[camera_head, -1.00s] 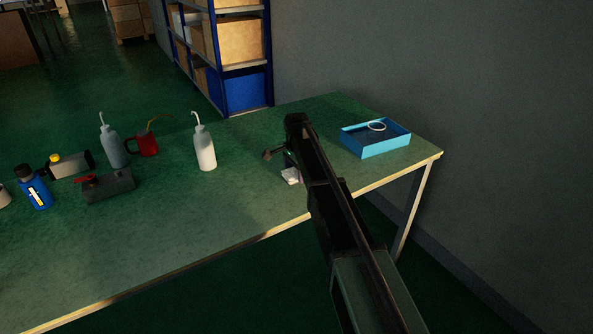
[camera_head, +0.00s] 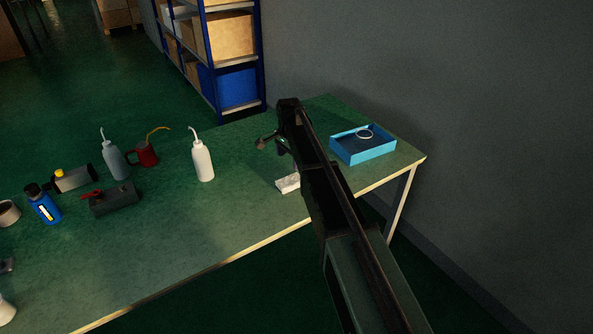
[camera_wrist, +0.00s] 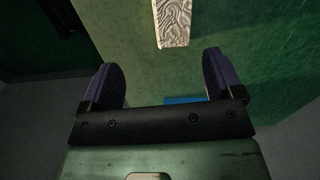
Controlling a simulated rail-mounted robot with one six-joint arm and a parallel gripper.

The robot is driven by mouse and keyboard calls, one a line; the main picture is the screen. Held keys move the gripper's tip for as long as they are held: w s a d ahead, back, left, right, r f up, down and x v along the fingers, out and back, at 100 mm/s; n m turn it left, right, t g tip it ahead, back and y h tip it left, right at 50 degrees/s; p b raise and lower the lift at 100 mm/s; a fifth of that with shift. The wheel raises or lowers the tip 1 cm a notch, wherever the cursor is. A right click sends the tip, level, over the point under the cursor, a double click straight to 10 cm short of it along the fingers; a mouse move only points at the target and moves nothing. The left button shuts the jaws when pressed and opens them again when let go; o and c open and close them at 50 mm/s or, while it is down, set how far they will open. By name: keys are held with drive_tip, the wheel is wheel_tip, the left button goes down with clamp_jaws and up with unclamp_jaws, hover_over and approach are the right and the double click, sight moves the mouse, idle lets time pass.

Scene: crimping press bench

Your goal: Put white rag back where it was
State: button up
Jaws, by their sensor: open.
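The white rag (camera_head: 288,184) lies on the green bench top near its front edge, left of my forearm, which may hide part of it. In the wrist view a pale, wavy-patterned piece, seemingly the rag (camera_wrist: 172,24), lies beyond the fingertips, cut off by the top edge. My gripper (camera_wrist: 162,78) is open, with nothing between its two fingers and a gap to the rag. In the head view my gripper (camera_head: 272,143) is over the bench, farther back than the rag and partly hidden by my arm.
A blue tray (camera_head: 363,153) with a white ring stands at the right end, close to my arm. A white squeeze bottle (camera_head: 203,160) stands left of the rag. Farther left are a red oil can (camera_head: 146,154), a grey bottle (camera_head: 116,163) and a blue bottle (camera_head: 44,205).

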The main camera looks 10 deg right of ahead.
drive_tip(key=s+r+n, duration=0.1)
drive_tip(key=s+n, duration=1.2)
drive_tip(key=s, duration=2)
drive_tip(key=shift+d+p, duration=0.25)
drive_tip(key=shift+p, duration=0.2)
drive_tip(key=shift+s, duration=0.1)
